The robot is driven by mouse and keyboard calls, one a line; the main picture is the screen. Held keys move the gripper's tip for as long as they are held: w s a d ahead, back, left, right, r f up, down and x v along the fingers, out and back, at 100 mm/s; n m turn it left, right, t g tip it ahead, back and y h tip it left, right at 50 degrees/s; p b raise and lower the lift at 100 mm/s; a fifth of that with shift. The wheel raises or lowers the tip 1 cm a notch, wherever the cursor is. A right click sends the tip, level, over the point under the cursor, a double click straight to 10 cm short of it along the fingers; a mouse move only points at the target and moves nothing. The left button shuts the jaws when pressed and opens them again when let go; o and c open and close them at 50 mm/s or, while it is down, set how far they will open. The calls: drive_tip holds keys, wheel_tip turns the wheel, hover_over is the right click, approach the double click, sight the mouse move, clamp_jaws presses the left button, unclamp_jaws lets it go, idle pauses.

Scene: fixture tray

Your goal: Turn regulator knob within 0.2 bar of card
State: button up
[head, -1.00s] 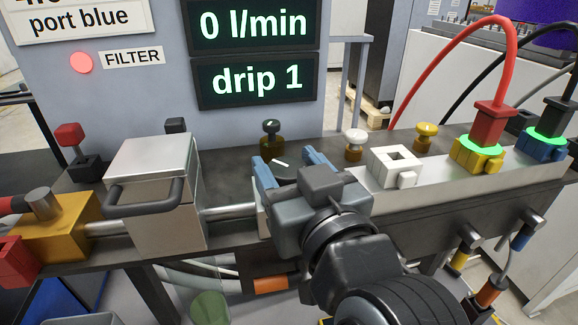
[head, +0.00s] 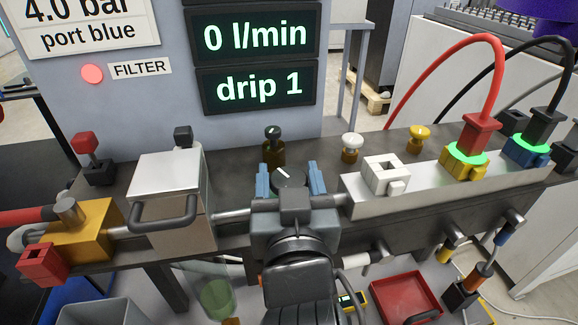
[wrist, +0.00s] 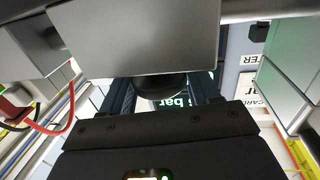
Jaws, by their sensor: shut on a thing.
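The regulator knob (head: 288,178) is a dark round knob with a white mark pointing up and to the left in the head view. My gripper (head: 289,181) is shut on it, one blue finger on each side. In the wrist view a dark round part (wrist: 160,86), seemingly the knob, shows between the fingers. The white card (head: 88,28) on the grey panel reads "4.0 bar port blue"; its top is cut off. A bar readout (wrist: 180,103) shows in part between the fingers in the wrist view; its number is not readable.
The panel displays read "0 l/min" (head: 255,37) and "drip 1" (head: 258,87). A red lamp (head: 92,73) is lit beside FILTER. A metal box with a handle (head: 168,190) stands left of my gripper. The manifold (head: 400,200) with plugged hoses lies right.

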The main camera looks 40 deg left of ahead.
drive_tip(key=shift+f+m+t+h, duration=0.15)
drive_tip(key=shift+m+t+h, duration=0.45)
drive_tip(key=shift+h, duration=0.1)
drive_tip(key=o, duration=1)
drive_tip(key=shift+s, duration=0.1)
drive_tip(key=shift+v, duration=3.85)
drive_tip(key=shift+d, duration=0.1)
